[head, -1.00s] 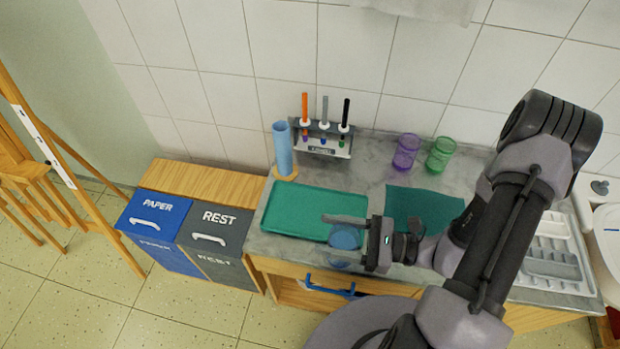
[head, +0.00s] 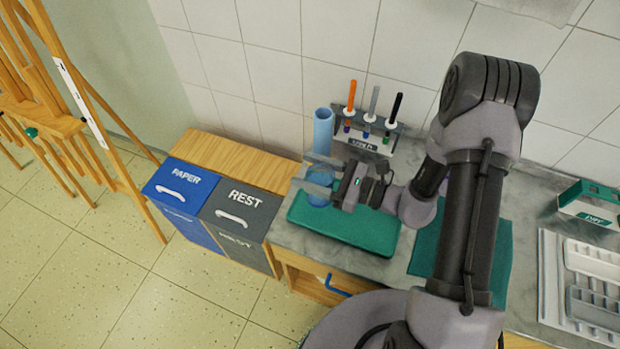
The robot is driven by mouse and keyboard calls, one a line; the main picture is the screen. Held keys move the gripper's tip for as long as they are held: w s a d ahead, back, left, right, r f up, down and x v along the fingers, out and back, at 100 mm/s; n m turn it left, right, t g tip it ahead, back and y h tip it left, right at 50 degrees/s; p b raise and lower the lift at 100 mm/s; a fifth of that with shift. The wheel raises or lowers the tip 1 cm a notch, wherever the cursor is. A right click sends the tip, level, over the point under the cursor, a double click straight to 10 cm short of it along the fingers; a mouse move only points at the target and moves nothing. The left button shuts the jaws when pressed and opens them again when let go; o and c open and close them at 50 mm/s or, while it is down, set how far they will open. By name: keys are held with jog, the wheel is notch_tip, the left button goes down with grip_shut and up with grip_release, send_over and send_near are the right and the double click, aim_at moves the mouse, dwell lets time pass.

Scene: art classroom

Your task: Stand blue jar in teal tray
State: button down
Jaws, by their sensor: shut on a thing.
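The blue jar (head: 320,200) is see-through and partly hidden by the fingers of my gripper (head: 320,177), which is shut on it. The jar looks upright. In the picture it overlaps the far left corner of the teal tray (head: 345,231); I cannot tell whether it touches the tray or hangs just above it. The rest of the tray is bare. It lies flat on the grey counter (head: 292,238).
A tall light-blue cylinder (head: 322,128) stands just behind my gripper. A marker rack (head: 362,140) is at the wall. A teal cloth (head: 500,262) lies right of the tray, partly behind my arm. A white divided tray (head: 590,290) is farther right. Bins stand left.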

aim_at(310, 178)
jog(key=shift+f+b, duration=0.4)
jog(key=shift+f, duration=1.1)
jog(key=shift+c, duration=2.4)
grip_release()
